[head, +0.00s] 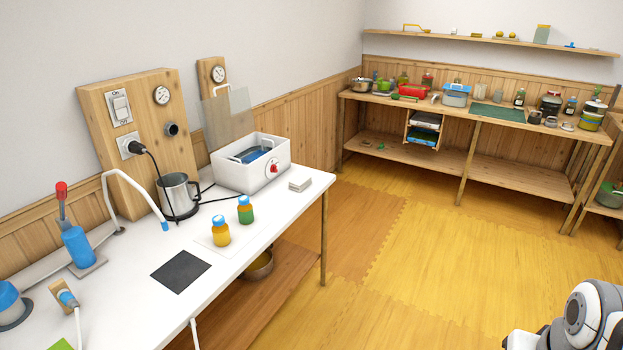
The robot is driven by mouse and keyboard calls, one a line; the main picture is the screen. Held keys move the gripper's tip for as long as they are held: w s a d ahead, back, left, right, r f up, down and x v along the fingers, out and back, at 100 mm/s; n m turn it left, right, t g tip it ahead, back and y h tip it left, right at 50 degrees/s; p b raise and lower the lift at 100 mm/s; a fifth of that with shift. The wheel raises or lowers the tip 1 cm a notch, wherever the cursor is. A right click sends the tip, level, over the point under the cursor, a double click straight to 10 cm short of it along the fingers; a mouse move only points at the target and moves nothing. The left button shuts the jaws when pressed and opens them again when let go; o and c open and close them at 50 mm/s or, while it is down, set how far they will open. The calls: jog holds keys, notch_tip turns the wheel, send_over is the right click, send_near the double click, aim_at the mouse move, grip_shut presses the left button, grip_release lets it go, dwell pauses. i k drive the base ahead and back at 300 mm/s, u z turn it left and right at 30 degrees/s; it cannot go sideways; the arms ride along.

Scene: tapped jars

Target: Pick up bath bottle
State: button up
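A white box-shaped bath (231,176) with a red knob stands at the far end of the white bench, its lid panel (228,113) raised behind it. Something blue and dark (256,154) is inside the bath; I cannot tell whether it is a bottle. A yellow bottle (220,235) and a green bottle (245,214), both blue-capped, stand upright on a pale mat in front of the bath. I cannot tell which one is the bath bottle. My gripper is not in view; only a white and grey part of me shows at lower right.
A steel jug (179,198) stands left of the bath, near a curved white tap (135,180). A dark square mat (181,271) lies on the bench. A long wooden counter (400,101) at the back holds many jars and pots. The yellow floor between is clear.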

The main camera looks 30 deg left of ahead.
aim_at(244, 209)
jog(key=u, duration=0.5)
jog(key=i, duration=1.5)
jog(key=u, duration=1.6)
jog(key=i, duration=1.05)
jog(key=u, duration=0.7)
